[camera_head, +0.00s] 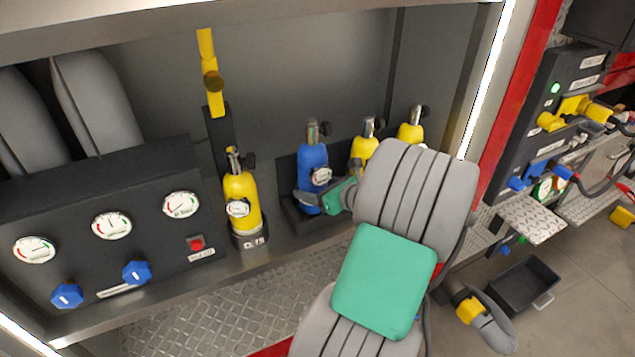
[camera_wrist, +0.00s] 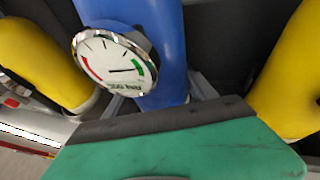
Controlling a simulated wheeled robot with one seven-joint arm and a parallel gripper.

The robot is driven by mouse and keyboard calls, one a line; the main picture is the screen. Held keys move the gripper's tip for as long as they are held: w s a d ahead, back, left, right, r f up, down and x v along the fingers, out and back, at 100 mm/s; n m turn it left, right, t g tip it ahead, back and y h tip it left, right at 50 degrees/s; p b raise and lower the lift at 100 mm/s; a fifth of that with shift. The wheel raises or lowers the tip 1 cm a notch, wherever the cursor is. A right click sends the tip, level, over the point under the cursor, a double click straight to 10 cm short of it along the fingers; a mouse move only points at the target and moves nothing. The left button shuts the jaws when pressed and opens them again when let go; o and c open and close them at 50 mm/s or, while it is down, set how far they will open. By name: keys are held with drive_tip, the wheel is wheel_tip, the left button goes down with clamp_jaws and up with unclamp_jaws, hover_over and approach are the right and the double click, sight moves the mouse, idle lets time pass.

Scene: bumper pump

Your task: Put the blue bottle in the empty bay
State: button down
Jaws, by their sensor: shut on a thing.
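The blue bottle (camera_head: 312,165) stands upright in the dark rack in the compartment, between yellow bottles, with a silver valve on top and a round gauge on its front. My gripper (camera_head: 318,199) is at its lower body, shut on it; my grey and green arm comes in from the lower right. In the wrist view the blue bottle (camera_wrist: 160,50) rises just past the green gripper body, its gauge (camera_wrist: 115,62) facing the camera. The bottle's foot is partly hidden by the gripper. Whether it touches the bay floor I cannot tell.
A yellow bottle (camera_head: 241,200) stands left in its own holder, below a yellow lever. Two more yellow bottles (camera_head: 364,150) (camera_head: 410,131) stand to the right, partly behind my arm. A gauge panel (camera_head: 110,250) fills the left. A door post (camera_head: 487,80) bounds the right.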

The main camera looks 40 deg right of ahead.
drive_tip(key=shift+f, duration=0.9)
drive_tip(key=shift+c, duration=1.4)
unclamp_jaws()
drive_tip(key=shift+s+f, duration=0.1)
drive_tip(key=shift+f, duration=0.15)
drive_tip(key=shift+s+r, duration=0.2)
drive_tip(key=v, duration=1.1)
drive_tip(key=shift+s+b, duration=0.25)
drive_tip(key=shift+b, duration=0.2)
drive_tip(key=shift+r, duration=0.15)
